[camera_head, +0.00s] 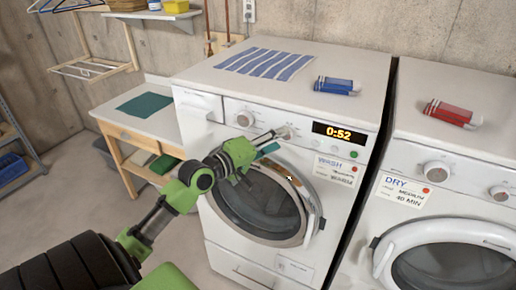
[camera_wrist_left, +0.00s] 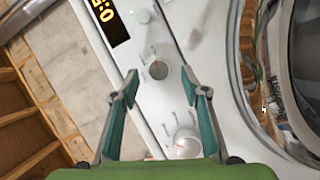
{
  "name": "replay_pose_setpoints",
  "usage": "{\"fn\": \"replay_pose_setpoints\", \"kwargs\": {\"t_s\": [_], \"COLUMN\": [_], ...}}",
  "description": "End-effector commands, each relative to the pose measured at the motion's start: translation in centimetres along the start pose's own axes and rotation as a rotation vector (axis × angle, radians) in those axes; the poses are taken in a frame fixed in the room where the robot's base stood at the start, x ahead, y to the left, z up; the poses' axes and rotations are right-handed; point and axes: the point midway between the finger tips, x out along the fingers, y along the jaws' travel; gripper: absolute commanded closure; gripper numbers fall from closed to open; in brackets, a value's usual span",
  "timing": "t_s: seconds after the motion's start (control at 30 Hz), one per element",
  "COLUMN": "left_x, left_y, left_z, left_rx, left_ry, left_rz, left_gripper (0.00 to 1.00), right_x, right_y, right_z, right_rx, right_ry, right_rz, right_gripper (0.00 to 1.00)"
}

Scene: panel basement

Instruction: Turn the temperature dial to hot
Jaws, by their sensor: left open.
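The white washer (camera_head: 225,87) has two round dials on its front panel. The right dial (camera_head: 284,131) is beside the "0:52" display (camera_head: 339,133); the left dial (camera_head: 244,118) is farther left. No readable label shows which is the temperature dial. My left gripper (camera_head: 262,143) is open and empty, reaching the panel near the right dial. In the left wrist view, that right dial (camera_wrist_left: 158,70) lies ahead, between and just beyond the open fingertips (camera_wrist_left: 168,85). The left dial (camera_wrist_left: 187,142) appears lower, between the fingers. Contact cannot be told. My right gripper is not in view.
The washer's round door (camera_head: 265,205) is below the panel. A dryer (camera_head: 455,110) with its own dials (camera_head: 437,169) stands to the right. Blue (camera_head: 337,86) and red (camera_head: 452,113) items and a striped cloth (camera_head: 264,64) lie on top. A wooden bench (camera_head: 130,135) stands left.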

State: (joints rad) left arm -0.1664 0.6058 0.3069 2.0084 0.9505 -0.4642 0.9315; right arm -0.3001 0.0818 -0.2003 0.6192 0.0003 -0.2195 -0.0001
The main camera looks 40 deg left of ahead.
Motion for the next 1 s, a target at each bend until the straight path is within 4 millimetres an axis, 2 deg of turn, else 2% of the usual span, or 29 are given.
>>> {"fn": "replay_pose_setpoints", "kwargs": {"t_s": [0.3, 0.5, 0.7, 1.0], "left_x": [-5.7, -8.2, -9.5, -9.8], "left_y": [-0.2, -0.1, -0.1, 0.0], "left_z": [0.1, 0.1, 0.1, 0.0], "left_rx": [0.002, 0.002, 0.002, 0.002], "left_ry": [-0.002, -0.003, -0.002, -0.001], "left_rz": [-0.004, -0.004, -0.002, -0.001], "left_gripper": [0.58, 0.58, 0.58, 0.58], "right_x": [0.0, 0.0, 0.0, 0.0], "right_y": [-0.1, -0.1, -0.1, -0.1], "right_z": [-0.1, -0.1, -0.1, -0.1], "right_rx": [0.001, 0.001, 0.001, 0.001], "right_ry": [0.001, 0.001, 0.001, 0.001], "right_rz": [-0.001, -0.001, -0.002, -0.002], "right_gripper": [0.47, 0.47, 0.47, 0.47]}}
